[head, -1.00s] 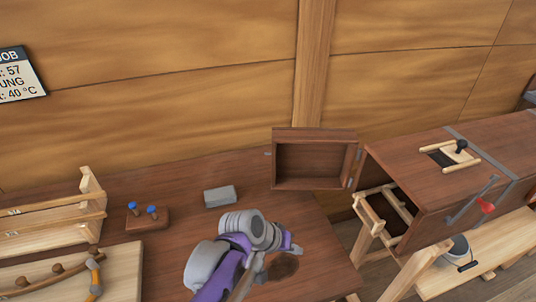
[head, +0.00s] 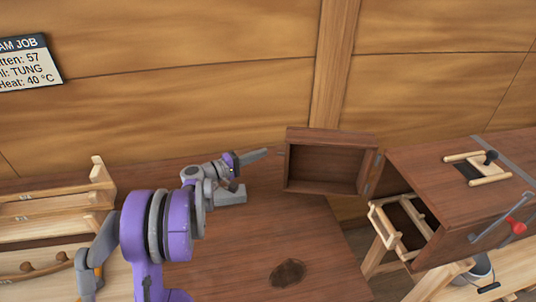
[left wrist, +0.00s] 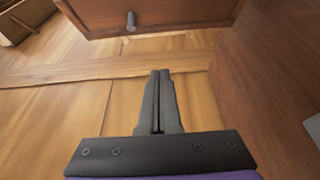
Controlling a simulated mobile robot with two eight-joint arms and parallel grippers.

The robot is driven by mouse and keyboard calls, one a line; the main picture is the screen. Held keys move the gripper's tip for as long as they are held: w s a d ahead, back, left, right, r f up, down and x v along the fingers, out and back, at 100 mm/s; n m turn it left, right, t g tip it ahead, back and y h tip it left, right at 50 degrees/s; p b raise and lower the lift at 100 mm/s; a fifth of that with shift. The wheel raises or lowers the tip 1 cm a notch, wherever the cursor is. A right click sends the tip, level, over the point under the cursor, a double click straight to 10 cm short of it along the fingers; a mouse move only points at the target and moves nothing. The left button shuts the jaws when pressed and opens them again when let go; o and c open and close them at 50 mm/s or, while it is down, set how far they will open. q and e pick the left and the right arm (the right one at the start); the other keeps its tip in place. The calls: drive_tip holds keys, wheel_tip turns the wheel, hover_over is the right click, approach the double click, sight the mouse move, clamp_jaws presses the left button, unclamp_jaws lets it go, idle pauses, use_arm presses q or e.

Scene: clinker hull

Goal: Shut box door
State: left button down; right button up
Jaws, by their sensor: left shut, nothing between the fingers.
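The box (head: 450,195) is a long reddish-brown wooden chest at the right. Its door (head: 330,167), a framed wooden panel, stands swung open to the left on hinges at the box's near end, its recessed inner face towards me. In the left wrist view the door (left wrist: 180,14) crosses the top, with a small grey peg (left wrist: 131,21) on it. My left gripper (head: 265,152) is shut and empty, just left of the door's free edge, pointing at it. In the left wrist view its fingers (left wrist: 160,75) are together, apart from the door. My right gripper is out of view.
Wooden racks (head: 50,210) stand at the left. A light wooden frame (head: 400,225) is at the box's open end. The plank wall (head: 200,110) is behind.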

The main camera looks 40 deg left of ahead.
use_arm(q)
drive_tip(key=p+x, duration=0.1)
drive_tip(key=x, duration=0.8)
drive_tip(key=s, duration=0.1)
drive_tip(key=s+d, duration=0.2)
drive_tip(key=s, duration=0.1)
drive_tip(key=shift+s, duration=0.1)
